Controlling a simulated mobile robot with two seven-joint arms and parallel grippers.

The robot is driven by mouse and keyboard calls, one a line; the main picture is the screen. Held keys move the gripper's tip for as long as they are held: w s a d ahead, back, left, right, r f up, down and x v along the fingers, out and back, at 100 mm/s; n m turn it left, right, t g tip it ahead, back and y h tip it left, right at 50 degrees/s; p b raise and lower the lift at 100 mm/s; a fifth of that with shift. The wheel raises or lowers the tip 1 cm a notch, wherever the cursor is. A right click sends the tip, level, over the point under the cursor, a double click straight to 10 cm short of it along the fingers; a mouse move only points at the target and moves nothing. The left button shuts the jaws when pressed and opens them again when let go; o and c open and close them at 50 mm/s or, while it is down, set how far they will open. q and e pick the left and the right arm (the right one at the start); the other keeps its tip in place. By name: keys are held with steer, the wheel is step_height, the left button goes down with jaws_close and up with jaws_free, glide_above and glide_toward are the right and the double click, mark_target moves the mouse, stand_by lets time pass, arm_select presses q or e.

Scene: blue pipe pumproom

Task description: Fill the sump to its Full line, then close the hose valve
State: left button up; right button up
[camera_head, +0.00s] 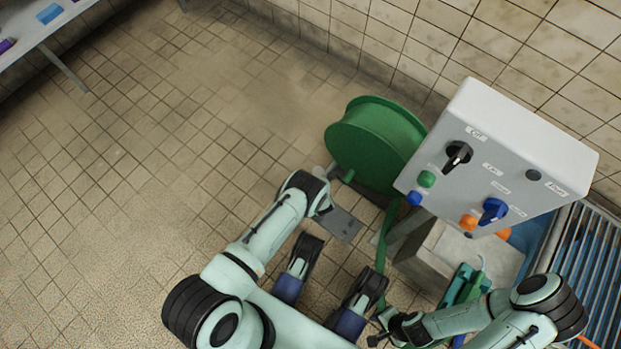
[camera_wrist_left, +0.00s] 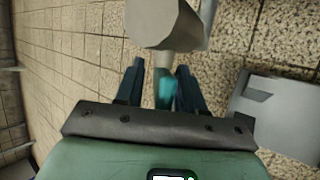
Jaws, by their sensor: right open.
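My right gripper (camera_head: 384,330) is open at the bottom, left of a green fitting (camera_head: 465,284) by the grey concrete sump (camera_head: 432,252). I cannot tell whether they touch. A flat green hose (camera_head: 381,245) runs down from the green reel (camera_head: 372,143) toward that gripper. My left gripper (camera_head: 325,195) is beside the reel's foot, its fingers mostly hidden. In the left wrist view my left gripper (camera_wrist_left: 160,72) has its fingers apart, with a teal piece (camera_wrist_left: 166,92) between or beyond them under a grey part. Water level, Full line and hose valve cannot be made out.
A grey control box (camera_head: 500,150) with a black knob, a blue knob and coloured buttons stands right of the reel. A metal grating (camera_head: 585,255) lies at the right edge. A shelf (camera_head: 40,25) is at the upper left. Tiled floor at left is clear.

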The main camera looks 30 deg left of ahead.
arm_select(q)
jaws_close()
steer(key=shift+d+f+t+y, duration=0.15)
steer(key=shift+t+y, duration=0.15)
steer(key=shift+y, duration=0.6)
steer(key=m+t+y, duration=0.1)
steer(key=y, duration=0.2)
jaws_free()
